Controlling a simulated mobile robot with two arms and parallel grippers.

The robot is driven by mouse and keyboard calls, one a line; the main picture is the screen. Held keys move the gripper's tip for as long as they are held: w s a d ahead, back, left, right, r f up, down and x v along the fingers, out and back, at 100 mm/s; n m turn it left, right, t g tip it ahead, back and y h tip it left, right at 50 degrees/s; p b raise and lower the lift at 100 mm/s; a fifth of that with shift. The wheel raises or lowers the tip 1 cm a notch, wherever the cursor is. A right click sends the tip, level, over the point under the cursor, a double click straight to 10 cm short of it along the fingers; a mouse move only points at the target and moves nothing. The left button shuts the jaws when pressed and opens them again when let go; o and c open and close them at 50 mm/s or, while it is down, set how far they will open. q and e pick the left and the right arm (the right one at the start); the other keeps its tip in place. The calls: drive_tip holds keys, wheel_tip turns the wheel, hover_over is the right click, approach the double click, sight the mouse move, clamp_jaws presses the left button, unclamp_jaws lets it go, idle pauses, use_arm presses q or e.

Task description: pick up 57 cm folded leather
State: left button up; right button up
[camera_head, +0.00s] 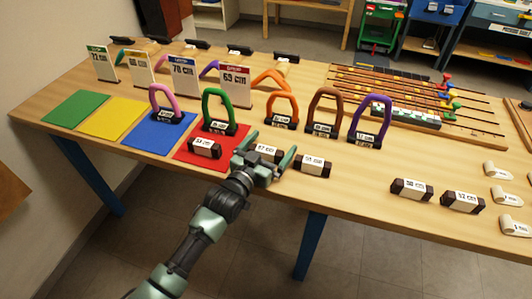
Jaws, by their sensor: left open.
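The folded leather (267,150) is a small dark brown roll with a white label that seems to read 57 cm. It lies on the wooden table just right of the red mat, partly hidden by my left gripper. My left gripper (268,154) is open, with its fingers apart at either side of the roll's label. I cannot tell whether the fingers touch it. My right gripper is not in view.
A similar roll (313,166) lies close to the right, another (204,147) on the red mat (186,157). Two more rolls (411,189) lie farther right. Coloured arches (218,112) stand behind.

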use_arm(q)
drive_tip(key=c, duration=1.2)
drive_tip(key=shift+r, duration=0.1)
